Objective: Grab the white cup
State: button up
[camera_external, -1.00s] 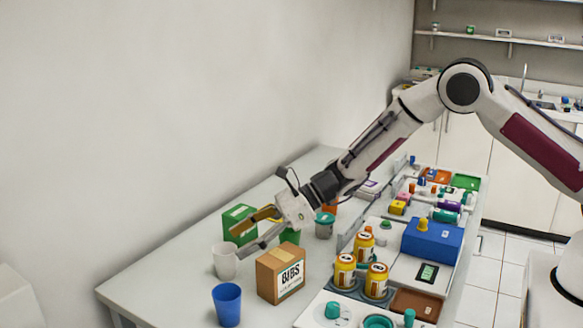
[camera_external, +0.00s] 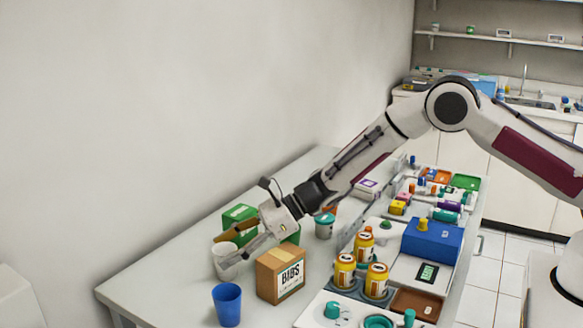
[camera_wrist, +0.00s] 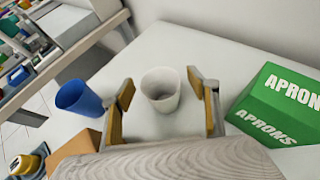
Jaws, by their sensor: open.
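In the wrist view the white cup (camera_wrist: 161,90) sits between my two spread finger tips, with a gap showing on both sides. My gripper (camera_external: 229,250) is open and reaches down at the cup from the right; in the wrist view my gripper (camera_wrist: 160,88) shows yellow-brown inner finger pads. Part of the cup is hidden behind the fingers in the external view.
A blue cup (camera_external: 227,304) stands in front of the white cup. A cardboard box marked BIBS (camera_external: 281,273) is close to the right, and a green APRONS box (camera_wrist: 281,105) is on the other side. Pill jars (camera_external: 364,262) and trays fill the table's right part.

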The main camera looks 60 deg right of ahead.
jog(key=shift+w+a+f, duration=0.15)
jog(key=shift+w+a, duration=0.1)
dwell(0.4)
jog(key=c, duration=0.9)
